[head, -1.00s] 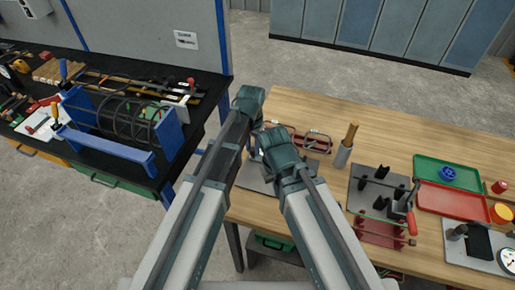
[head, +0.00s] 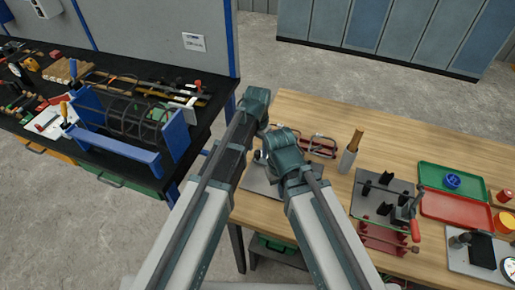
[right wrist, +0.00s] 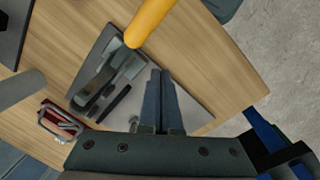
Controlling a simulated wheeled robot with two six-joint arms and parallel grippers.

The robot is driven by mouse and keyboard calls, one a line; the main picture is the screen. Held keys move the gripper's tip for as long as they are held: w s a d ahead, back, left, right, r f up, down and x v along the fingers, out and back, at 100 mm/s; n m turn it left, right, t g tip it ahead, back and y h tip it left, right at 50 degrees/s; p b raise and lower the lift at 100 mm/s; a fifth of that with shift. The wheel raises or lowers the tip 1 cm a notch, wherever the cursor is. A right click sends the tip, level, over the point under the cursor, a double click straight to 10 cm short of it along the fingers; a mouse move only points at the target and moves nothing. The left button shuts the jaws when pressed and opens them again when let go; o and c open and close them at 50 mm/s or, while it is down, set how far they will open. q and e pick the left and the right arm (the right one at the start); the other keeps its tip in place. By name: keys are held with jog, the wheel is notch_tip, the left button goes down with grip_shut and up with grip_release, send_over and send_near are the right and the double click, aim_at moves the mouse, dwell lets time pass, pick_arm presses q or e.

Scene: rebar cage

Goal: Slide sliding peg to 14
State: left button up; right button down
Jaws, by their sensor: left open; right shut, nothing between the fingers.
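A grey plate (right wrist: 190,112) with a dark slotted fixture (right wrist: 100,92) and a yellow handle (right wrist: 148,20) lies below my right gripper in the right wrist view. I cannot pick out the sliding peg or any number marks. My right gripper (right wrist: 164,72) is shut and empty, its blue-grey fingers pointing over the plate beside the fixture. In the head view the plate (head: 256,181) is partly covered by my arms. My left gripper (head: 257,100) is open at the table's left end, its fingers hard to make out. My right gripper also shows there (head: 275,155), its fingertips hidden.
Red clamps (head: 320,147) and a grey cup (head: 347,160) stand right of the grippers. A dark plate with black blocks (head: 378,195), a green tray (head: 452,183) and a red tray (head: 455,211) lie farther right. A blue-framed rebar cage (head: 128,125) stands on the black bench.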

pick_arm(q)
notch_tip(320, 180, up, 13)
jog(key=p, duration=1.2)
pick_arm(e)
notch_tip(320, 180, up, 13)
pick_arm(q)
jog(key=shift+f, duration=0.1)
pick_arm(e)
jog(key=shift+f, duration=0.15)
